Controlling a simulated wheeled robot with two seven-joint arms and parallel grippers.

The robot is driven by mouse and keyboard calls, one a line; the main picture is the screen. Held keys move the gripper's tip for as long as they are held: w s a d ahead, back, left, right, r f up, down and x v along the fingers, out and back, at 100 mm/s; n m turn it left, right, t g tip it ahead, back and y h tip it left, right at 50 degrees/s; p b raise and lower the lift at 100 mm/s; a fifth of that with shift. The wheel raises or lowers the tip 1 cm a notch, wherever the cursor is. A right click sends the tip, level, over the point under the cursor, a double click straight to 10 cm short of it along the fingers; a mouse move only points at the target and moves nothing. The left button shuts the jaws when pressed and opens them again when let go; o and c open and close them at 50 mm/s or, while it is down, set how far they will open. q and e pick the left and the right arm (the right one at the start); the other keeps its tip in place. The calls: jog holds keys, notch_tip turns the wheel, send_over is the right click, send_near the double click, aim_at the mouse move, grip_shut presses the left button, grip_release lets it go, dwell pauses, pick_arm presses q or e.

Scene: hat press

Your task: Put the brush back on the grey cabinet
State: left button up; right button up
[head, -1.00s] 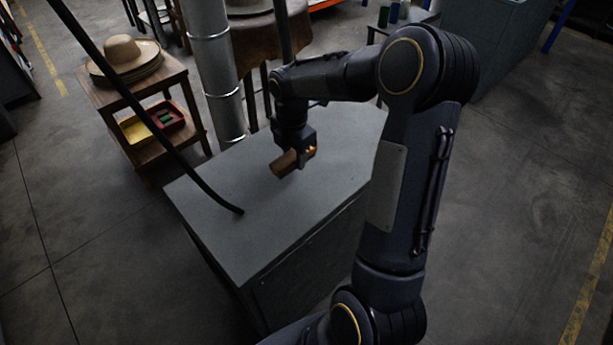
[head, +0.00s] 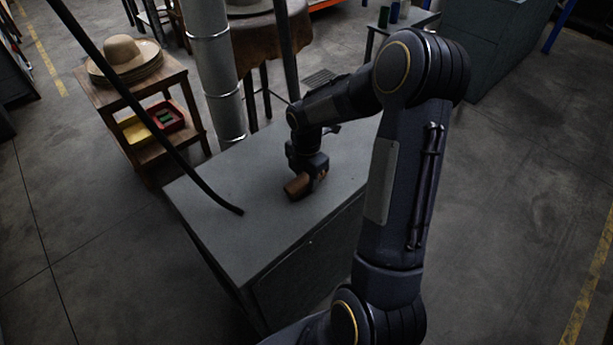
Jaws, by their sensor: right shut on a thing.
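The grey cabinet (head: 235,235) stands in the middle of the view with a flat, mostly bare top. My right gripper (head: 306,186) points down over the right part of that top. It is shut on the brush (head: 296,188), a small brown block that sticks out to the left of the fingers. The brush is at or very near the cabinet top; I cannot tell if it touches. Part of the brush is hidden by the gripper. My left gripper is not in view.
A black hose (head: 150,120) hangs across the left part of the cabinet top. A grey pipe (head: 213,70) stands behind the cabinet. A wooden stand (head: 172,78) with straw hats (head: 124,55) and a red tray (head: 170,125) is at left. The cabinet's front top is clear.

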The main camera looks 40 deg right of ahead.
aim_at(306, 177)
jog(key=o, duration=0.9)
notch_tip(306, 177, up, 12)
jog(key=s+a+r+m+t+y, duration=0.1)
jog(key=s+a+m+t, duration=0.1)
jog(key=s+a+m, duration=0.3)
jog(key=s+a+r+m+t+y, duration=0.1)
jog(key=s+a+r+m, duration=0.1)
jog(key=s+a+m, duration=0.3)
jog(key=s+a+r+m+t+y, duration=0.1)
jog(key=s+a+m+t, duration=0.1)
jog(key=s+a+m, duration=0.3)
jog(key=shift+s+a+r+m+t+y+p, duration=0.1)
jog(key=shift+s+a+m+t+y+p, duration=0.1)
jog(key=shift+s+m, duration=1.1)
jog(key=shift+s+a+r+m+t+y+p, duration=0.1)
jog(key=shift+s+m+y+p, duration=0.1)
jog(key=shift+s+m, duration=1.05)
jog(key=shift+w+m, duration=0.35)
